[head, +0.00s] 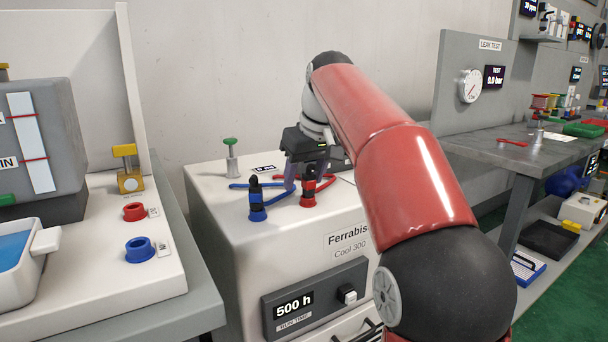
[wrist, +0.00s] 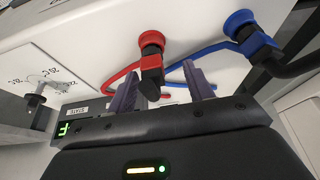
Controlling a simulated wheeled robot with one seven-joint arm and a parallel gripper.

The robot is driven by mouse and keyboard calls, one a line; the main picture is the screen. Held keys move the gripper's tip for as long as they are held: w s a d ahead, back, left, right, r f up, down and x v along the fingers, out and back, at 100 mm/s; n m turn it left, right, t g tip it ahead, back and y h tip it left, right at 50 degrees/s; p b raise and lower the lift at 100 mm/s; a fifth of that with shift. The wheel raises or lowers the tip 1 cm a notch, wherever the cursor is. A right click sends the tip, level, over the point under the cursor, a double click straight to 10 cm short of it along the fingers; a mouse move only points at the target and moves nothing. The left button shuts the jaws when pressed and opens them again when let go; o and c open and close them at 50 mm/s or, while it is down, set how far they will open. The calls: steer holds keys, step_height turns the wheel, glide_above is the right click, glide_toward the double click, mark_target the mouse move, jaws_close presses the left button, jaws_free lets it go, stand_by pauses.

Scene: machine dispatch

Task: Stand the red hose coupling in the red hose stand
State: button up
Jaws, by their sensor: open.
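The red hose coupling (head: 308,190) stands upright on top of the white Ferrabis machine, its black end up and a red hose beside it. It also shows in the wrist view (wrist: 151,62). My gripper (head: 305,172) is open above it. In the wrist view the purple fingers of my gripper (wrist: 162,92) lie on either side of the coupling's black end, with gaps showing. The red ring on the left bench (head: 134,211), beside a small label, looks like the red hose stand; nothing stands in it.
A blue coupling (head: 257,205) with a blue hose stands left of the red one. A blue ring (head: 139,249) sits in front of the red ring, and a yellow valve (head: 129,172) behind it. A green-topped post (head: 231,155) stands at the machine's back. A gap separates bench and machine.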

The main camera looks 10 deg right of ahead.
steer(key=shift+d+r+p, duration=0.1)
steer(key=shift+r+p, duration=0.5)
steer(key=shift+r, duration=0.25)
steer(key=shift+d+r, duration=0.1)
steer(key=shift+r, duration=0.85)
